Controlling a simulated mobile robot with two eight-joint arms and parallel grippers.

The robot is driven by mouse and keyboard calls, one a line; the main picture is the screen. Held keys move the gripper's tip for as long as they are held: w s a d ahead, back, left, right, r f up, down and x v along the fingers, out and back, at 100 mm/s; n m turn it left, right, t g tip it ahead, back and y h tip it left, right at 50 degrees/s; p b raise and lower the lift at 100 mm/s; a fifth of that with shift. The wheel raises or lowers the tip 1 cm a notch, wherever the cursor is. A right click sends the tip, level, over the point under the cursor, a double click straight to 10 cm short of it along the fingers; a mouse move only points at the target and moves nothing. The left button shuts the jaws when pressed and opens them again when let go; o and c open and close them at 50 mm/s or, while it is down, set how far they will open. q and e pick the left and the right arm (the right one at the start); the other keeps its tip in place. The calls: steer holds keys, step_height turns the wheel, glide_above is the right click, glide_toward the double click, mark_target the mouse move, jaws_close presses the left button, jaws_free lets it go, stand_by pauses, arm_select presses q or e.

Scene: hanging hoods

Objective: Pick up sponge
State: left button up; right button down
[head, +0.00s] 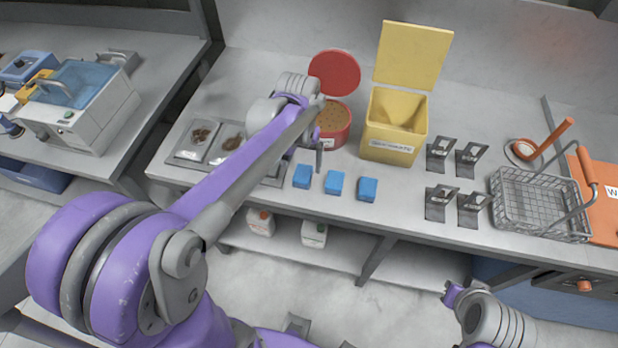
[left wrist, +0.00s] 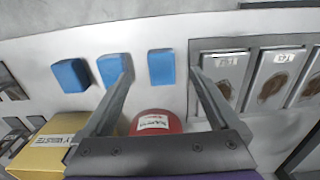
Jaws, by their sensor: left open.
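Three blue sponges lie in a row near the counter's front edge: a left one (head: 303,177), a middle one (head: 334,183) and a right one (head: 366,189). My left gripper (head: 318,157) is open and empty above the counter, just behind the left and middle sponges. In the left wrist view, the left sponge (left wrist: 161,68) appears between the spread fingers, beyond their tips and not held. The middle sponge (left wrist: 111,69) is partly covered by one finger, and the right sponge (left wrist: 70,75) is clear to the side. My right gripper is not clearly visible.
A red tub (head: 334,122) with its lid up and an open yellow bin (head: 395,130) stand behind the sponges. Sample trays (head: 192,141) lie left. Dark metal holders (head: 440,204) and a wire basket (head: 540,205) are right. Bare counter lies between the sponges and holders.

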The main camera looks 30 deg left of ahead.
mark_target(301, 178)
arm_select(q)
step_height(301, 178, down, 8)
steer(key=shift+w+a+f, duration=0.1)
steer(key=shift+w+f, duration=0.05)
steer(key=shift+f, duration=0.05)
stand_by(0.3)
steer(key=c, duration=1.4)
